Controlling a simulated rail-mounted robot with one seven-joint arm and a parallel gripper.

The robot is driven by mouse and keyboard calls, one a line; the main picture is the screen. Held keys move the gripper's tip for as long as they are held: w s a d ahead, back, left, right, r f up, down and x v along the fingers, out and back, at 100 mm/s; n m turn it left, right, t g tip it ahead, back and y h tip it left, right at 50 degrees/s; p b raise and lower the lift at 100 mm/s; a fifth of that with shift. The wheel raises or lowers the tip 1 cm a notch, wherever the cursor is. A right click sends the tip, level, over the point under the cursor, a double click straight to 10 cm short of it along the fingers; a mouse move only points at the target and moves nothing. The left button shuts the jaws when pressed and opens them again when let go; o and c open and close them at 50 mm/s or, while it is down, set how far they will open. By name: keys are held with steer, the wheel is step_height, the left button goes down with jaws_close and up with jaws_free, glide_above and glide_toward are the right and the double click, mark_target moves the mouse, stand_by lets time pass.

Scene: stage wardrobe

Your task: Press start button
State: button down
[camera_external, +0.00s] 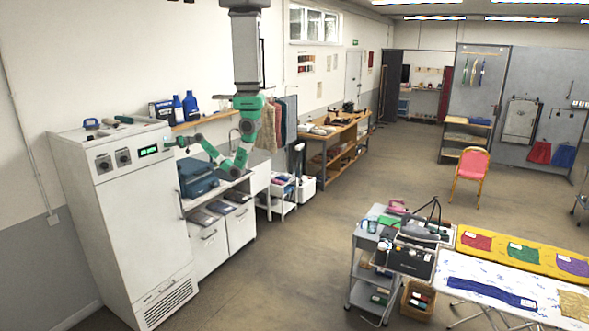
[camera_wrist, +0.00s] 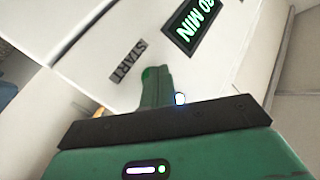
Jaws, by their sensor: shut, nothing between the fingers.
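In the external view my gripper (camera_external: 171,145) is at the machine's upper right front.
A blue case (camera_external: 198,178) sits on the counter below my arm. A shelf with blue bottles (camera_external: 190,104) is behind.

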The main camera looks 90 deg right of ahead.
steer(key=shift+s+a, duration=0.3)
steer(key=shift+s, duration=0.25)
steer(key=s, duration=0.1)
steer(key=s+a+p, duration=0.1)
steer(key=s, duration=0.1)
steer(key=s+a, duration=0.1)
steer(key=shift+s+a+p, duration=0.15)
steer(key=shift+a+p, duration=0.1)
steer(key=shift+p, duration=0.05)
stand_by(0.6)
steer(key=s+r+n+t+h, duration=0.2)
steer(key=s+r+t, duration=0.2)
steer(key=r, duration=1.2)
steer(key=s+r+n+t+h+p, duration=0.1)
steer(key=s+r+t, duration=0.3)
steer(key=r, duration=1.2)
steer(key=shift+s+r+n+t+h, duration=0.25)
steer(key=shift+r+n+t+h, duration=0.1)
steer(key=shift+n+t+h, duration=0.25)
steer(key=shift+a, duration=0.1)
